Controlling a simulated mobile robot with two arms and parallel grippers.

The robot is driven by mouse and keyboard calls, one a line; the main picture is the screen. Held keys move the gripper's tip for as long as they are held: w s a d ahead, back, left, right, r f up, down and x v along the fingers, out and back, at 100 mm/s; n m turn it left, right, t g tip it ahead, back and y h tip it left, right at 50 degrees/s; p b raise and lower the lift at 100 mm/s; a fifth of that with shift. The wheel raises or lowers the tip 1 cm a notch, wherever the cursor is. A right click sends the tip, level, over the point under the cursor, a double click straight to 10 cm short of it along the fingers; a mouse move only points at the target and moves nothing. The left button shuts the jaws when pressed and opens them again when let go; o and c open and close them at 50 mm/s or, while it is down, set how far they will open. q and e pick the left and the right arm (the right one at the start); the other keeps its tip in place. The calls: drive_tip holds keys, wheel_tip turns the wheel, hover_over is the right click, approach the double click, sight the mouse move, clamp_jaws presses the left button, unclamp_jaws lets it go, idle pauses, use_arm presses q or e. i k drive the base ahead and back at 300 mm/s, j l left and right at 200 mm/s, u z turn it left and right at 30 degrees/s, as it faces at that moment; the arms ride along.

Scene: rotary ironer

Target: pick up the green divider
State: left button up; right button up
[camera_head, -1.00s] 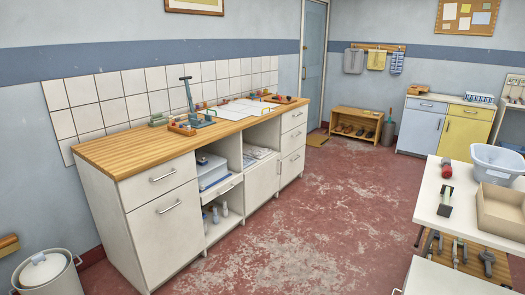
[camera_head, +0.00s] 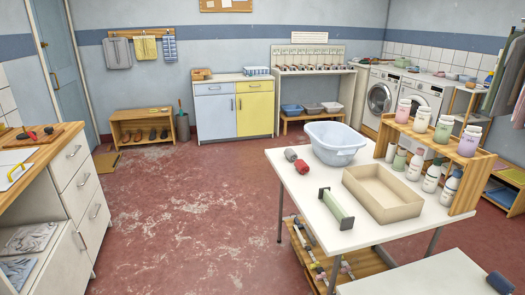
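A green bar with dark end pieces (camera_head: 336,209), which looks like the green divider, lies on the white table (camera_head: 300,185) near its front left edge. It sits left of an open beige box (camera_head: 383,196), with a gap between them. Neither of my grippers is in view, so I cannot see whether they are open or shut.
A pale blue basin (camera_head: 335,145) and red and grey rolls (camera_head: 297,160) stand on the same table. A wooden rack of bottles (camera_head: 468,165) is at its right. Red floor (camera_head: 185,225) is clear between the table and the left counter (camera_head: 68,190).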

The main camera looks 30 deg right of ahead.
sight(347, 222)
drive_tip(key=i+z, duration=0.3)
drive_tip(key=z, duration=0.15)
drive_tip(key=i+z, duration=0.25)
drive_tip(key=z, duration=0.15)
drive_tip(key=i+j+z, duration=0.15)
drive_tip(key=i+z, duration=0.15)
drive_tip(key=z, duration=0.15)
drive_tip(key=i+j+z, duration=0.2)
drive_tip(key=z, duration=0.2)
drive_tip(key=i+j+z, duration=0.25)
drive_tip(key=z, duration=0.2)
drive_tip(key=i+j+z, duration=0.15)
drive_tip(key=j+z, duration=0.25)
drive_tip(key=i+j+z, duration=0.2)
drive_tip(key=j+z, duration=0.15)
drive_tip(key=j, duration=0.25)
drive_tip(key=i+j+z, duration=0.1)
drive_tip(key=j+z, duration=0.25)
drive_tip(key=j, duration=0.25)
drive_tip(key=j+z, duration=0.35)
drive_tip(key=j, duration=0.3)
